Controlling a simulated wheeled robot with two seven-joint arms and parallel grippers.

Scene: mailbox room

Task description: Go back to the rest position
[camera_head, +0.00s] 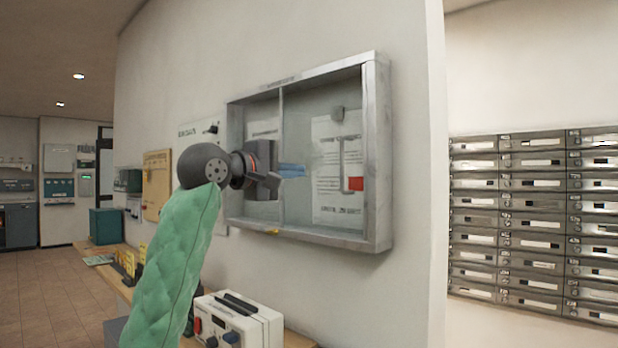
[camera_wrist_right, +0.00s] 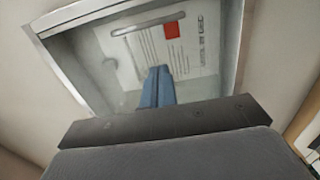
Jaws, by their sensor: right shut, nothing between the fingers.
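My right gripper (camera_head: 291,171) is raised in front of a glass-fronted wall case (camera_head: 376,160) with a metal frame. Its blue fingers are together with nothing between them. In the right wrist view the shut fingers (camera_wrist_right: 158,88) point at the case (camera_wrist_right: 232,50) and overlap the paper behind the glass. I cannot tell whether the fingertips touch the glass. My right arm, in a green quilted sleeve, rises from the bottom of the head view. My left gripper is not in view.
A paper notice (camera_head: 325,190) with a red mark is inside the case. Below, a white device (camera_head: 240,318) with knobs stands on a wooden counter (camera_head: 298,340). Rows of mailboxes (camera_head: 535,215) line the wall at right. Open tiled floor (camera_head: 45,305) lies at lower left.

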